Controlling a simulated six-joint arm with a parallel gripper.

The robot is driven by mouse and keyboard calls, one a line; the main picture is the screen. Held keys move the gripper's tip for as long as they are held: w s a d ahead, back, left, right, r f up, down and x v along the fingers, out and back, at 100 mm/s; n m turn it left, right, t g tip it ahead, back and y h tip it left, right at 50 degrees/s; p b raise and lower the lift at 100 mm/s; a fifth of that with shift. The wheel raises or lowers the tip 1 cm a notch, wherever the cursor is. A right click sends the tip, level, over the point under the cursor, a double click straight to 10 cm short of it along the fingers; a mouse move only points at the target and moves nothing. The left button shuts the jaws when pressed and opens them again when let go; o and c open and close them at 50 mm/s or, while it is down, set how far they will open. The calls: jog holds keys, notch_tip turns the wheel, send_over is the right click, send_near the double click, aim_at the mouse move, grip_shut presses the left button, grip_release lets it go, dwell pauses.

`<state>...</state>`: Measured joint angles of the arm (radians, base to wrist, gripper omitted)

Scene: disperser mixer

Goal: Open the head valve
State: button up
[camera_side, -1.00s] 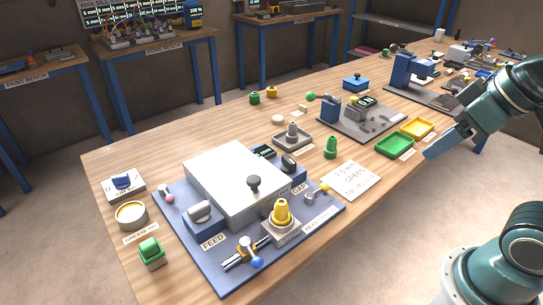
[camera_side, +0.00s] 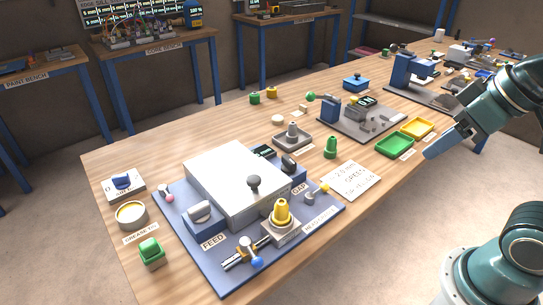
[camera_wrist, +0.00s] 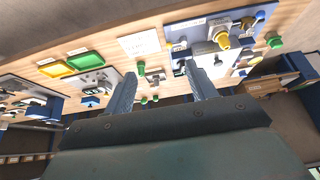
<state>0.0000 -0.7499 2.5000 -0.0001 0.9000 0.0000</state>
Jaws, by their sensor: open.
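The mixer sits on a blue base plate (camera_side: 222,283) with a large white block (camera_side: 235,180) on it. A label at the plate's front right corner seems to start with HEAD, but is too small to read surely. Near it is a small yellow-tipped handle (camera_side: 323,189). A yellow cone (camera_side: 281,212) stands on a square mount, and a blue-ended lever (camera_side: 257,262) lies at the front edge. I cannot tell surely which part is the head valve. My gripper (camera_side: 430,155) is open and empty, well right of the mixer. The wrist view shows both fingers (camera_wrist: 160,70) apart.
Green (camera_side: 394,147) and yellow (camera_side: 418,128) trays lie near my gripper. A white card (camera_side: 350,181) and a green piece (camera_side: 331,147) lie between them and the mixer. A grease tin (camera_side: 131,215) and a green block (camera_side: 151,252) stand left of the mixer.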

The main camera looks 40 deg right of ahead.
jog(key=c, duration=0.7)
jog(key=shift+w+a+n, duration=0.15)
jog(key=shift+w+n, duration=0.05)
jog(key=shift+n, duration=0.1)
jog(key=c, duration=0.4)
jog(key=shift+w+a+n, duration=0.15)
jog(key=shift+w+n, duration=0.05)
jog(key=shift+n, duration=0.2)
grip_shut()
jog(key=w+a+f+n+g+y, duration=0.3)
jog(key=w+a+f+n+g, duration=0.1)
jog(key=n, duration=1)
jog(key=w+a+f+n+g+y, duration=0.3)
jog(key=w+a+f+n, duration=0.4)
jog(key=n, duration=0.8)
jog(key=w+a, duration=0.2)
jog(key=a, duration=0.2)
jog(key=shift+a+f+g, duration=0.15)
jog(key=shift+a+g, duration=0.1)
jog(key=shift+g, duration=0.15)
